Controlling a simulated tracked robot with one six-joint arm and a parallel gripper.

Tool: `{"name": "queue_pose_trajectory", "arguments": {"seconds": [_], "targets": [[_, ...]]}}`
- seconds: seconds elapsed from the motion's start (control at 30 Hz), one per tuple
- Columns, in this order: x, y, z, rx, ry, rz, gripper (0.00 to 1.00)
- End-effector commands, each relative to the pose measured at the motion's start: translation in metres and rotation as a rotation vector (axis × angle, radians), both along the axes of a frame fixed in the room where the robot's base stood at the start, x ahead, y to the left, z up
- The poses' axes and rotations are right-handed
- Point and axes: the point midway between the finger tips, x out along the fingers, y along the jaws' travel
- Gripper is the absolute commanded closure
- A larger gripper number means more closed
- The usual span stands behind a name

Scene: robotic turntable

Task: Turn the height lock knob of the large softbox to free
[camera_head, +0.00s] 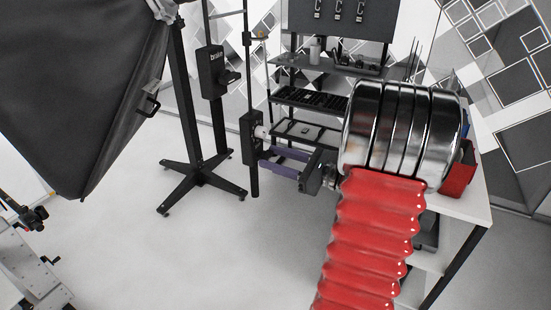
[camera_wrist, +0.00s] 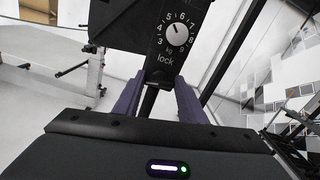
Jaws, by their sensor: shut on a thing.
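The large softbox (camera_head: 75,80) hangs tilted at the upper left in the head view. A black lock box (camera_head: 249,140) sits on a thin upright pole. Its light round knob (camera_head: 262,132) faces right; in the wrist view the knob (camera_wrist: 177,35) is ringed by numbers, with "lock" printed below, its pointer mark too small to read surely. My gripper (camera_head: 266,158) has purple fingers just below the knob. In the wrist view my gripper (camera_wrist: 158,78) is shut around the lower end of the lock box (camera_wrist: 160,66), with the knob above the fingertips. The exact contact is unclear.
The light floor (camera_head: 130,240) is clear in front of the stand.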

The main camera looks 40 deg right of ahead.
Motion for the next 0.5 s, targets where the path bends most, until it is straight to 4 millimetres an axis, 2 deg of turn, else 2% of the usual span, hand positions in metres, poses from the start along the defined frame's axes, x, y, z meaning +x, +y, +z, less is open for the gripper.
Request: {"name": "queue_pose_trajectory", "arguments": {"seconds": [0.5], "targets": [[-0.0009,0.0010,-0.0009,-0.443,-0.156,-0.002,0.85]]}}
